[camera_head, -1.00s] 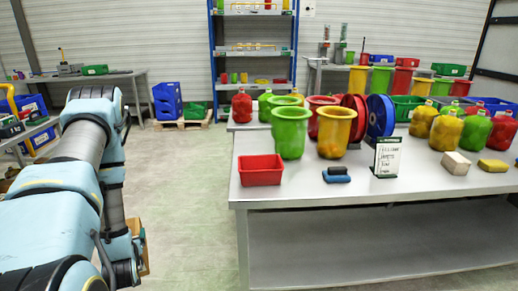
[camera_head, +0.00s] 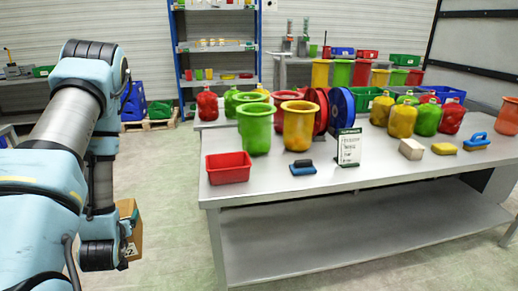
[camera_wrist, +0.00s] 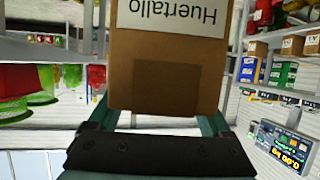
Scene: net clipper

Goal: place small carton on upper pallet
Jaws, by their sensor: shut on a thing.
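The small carton is a brown cardboard box with a white label; in the head view the carton (camera_head: 133,240) is partly hidden behind my arm, low at the left. In the wrist view the carton (camera_wrist: 165,75) fills the upper middle, its label reading "Huertallo" upside down. My gripper (camera_wrist: 160,112) is shut on it, one finger at each side. The carton is held in the air, left of the table and apart from it. A wooden pallet (camera_head: 150,125) with blue and green crates stands on the floor at the back; I cannot tell whether it is the upper pallet.
A grey table (camera_head: 300,185) with a red bin (camera_head: 228,167), buckets, jars and a sign (camera_head: 348,147) takes up the middle and right. A blue-framed shelf rack (camera_head: 216,60) stands behind. Open floor (camera_head: 170,180) lies between my arm and the table.

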